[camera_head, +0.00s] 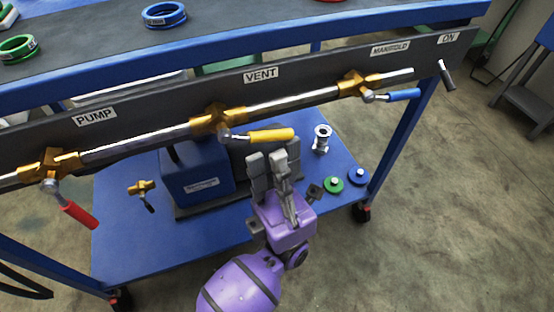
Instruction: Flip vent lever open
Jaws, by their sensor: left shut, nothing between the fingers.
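The vent lever (270,135) has a yellow grip and points to the right from the brass vent valve (217,120), roughly along the metal pipe. The VENT label (261,75) is on the dark panel above it. My left gripper (272,160), with grey fingers on a purple arm, is just below the yellow grip in the picture. It is shut with nothing between its fingers. I cannot tell whether its fingertips touch the lever. My right gripper is not in view.
A red lever (79,214) hangs at the pump valve on the left. A blue lever (403,95) points right at the manifold valve. A black switch (446,75) sits under the ON label. The blue lower shelf (130,240) carries a blue pump (200,170) and loose fittings.

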